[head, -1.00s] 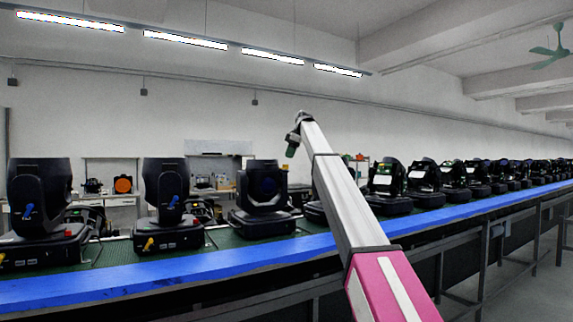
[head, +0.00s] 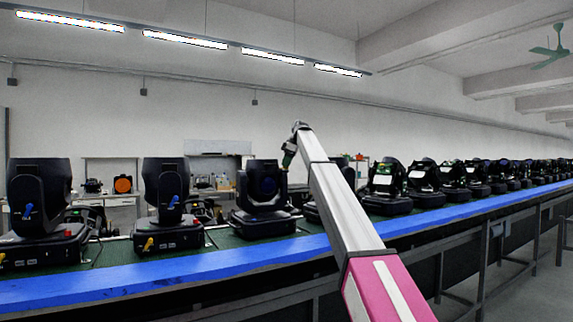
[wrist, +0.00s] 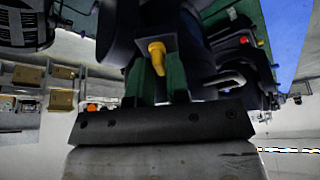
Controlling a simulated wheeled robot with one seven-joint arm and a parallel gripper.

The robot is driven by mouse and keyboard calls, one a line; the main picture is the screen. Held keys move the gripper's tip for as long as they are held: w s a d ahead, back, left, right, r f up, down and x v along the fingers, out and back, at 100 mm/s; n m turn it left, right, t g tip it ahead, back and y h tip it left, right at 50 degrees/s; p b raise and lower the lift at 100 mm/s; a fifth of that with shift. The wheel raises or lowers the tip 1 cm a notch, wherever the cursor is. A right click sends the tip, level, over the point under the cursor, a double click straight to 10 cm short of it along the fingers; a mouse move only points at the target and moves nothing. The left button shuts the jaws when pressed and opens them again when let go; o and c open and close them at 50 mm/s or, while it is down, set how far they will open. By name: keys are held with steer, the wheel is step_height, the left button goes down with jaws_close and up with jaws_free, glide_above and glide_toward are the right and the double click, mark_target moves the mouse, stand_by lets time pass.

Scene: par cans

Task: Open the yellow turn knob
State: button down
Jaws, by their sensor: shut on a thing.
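The yellow turn knob (wrist: 157,52) shows in the wrist view, on a dark lamp body. In the head view my gripper (head: 287,160) is small, beside the upper right of the third black moving-head lamp (head: 262,188). The held knob cannot be made out there.
Several similar lamps stand in a row on a green conveyor with a blue edge (head: 190,270). Two nearer lamps on the left have blue knobs (head: 173,202) and yellow parts (head: 148,244). Another yellow part (wrist: 260,43) shows in the wrist view. A workbench stands behind.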

steer(key=shift+m, duration=0.3)
steer(key=m+t, duration=0.1)
steer(key=m, duration=0.2)
steer(key=shift+s+m+t, duration=0.15)
steer(key=shift+m+t, duration=0.15)
steer(key=m, duration=0.2)
steer(key=m+t+h, duration=0.1)
steer(key=m, duration=0.1)
steer(key=shift+m+t, duration=0.3)
steer(key=m+h, duration=0.1)
steer(key=m, duration=0.3)
steer(key=shift+a+t+h, duration=0.15)
steer(key=shift+t+h, duration=0.25)
steer(key=m, duration=0.2)
steer(key=m+h, duration=0.1)
steer(key=m, duration=0.1)
steer(key=shift+m+h, duration=0.3)
steer(key=shift+m, duration=0.3)
steer(key=c, duration=1.2)
jaws_free()
steer(key=shift+s+r, duration=0.1)
steer(key=shift+r, duration=0.05)
